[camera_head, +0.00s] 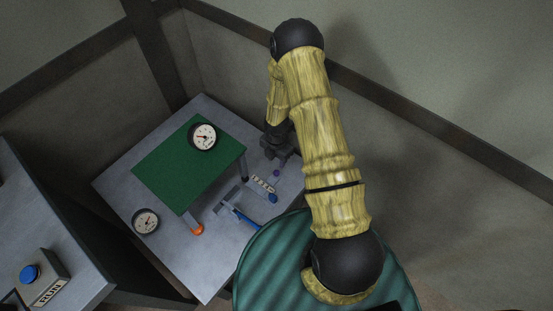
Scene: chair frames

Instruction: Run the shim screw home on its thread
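My gripper (281,157) is dark and low over the right part of the grey table, beside a green panel (180,168). It is small and partly covered by my arm, so I cannot tell whether its fingers are open or hold anything. Just below it lies a small pale labelled block (262,184) with a purple tip (276,173) and a blue knob (272,198). An orange-ended piece (197,230) shows at the panel's front corner. I cannot make out which of these small parts is the shim screw, or its thread.
A blue-handled tool (243,217) lies near the grey table's (122,183) front edge. One round gauge (204,136) is over the green panel, another (145,221) at the table's left. A RUN box with a blue button (30,272) stands on a separate bench. Walls close in behind.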

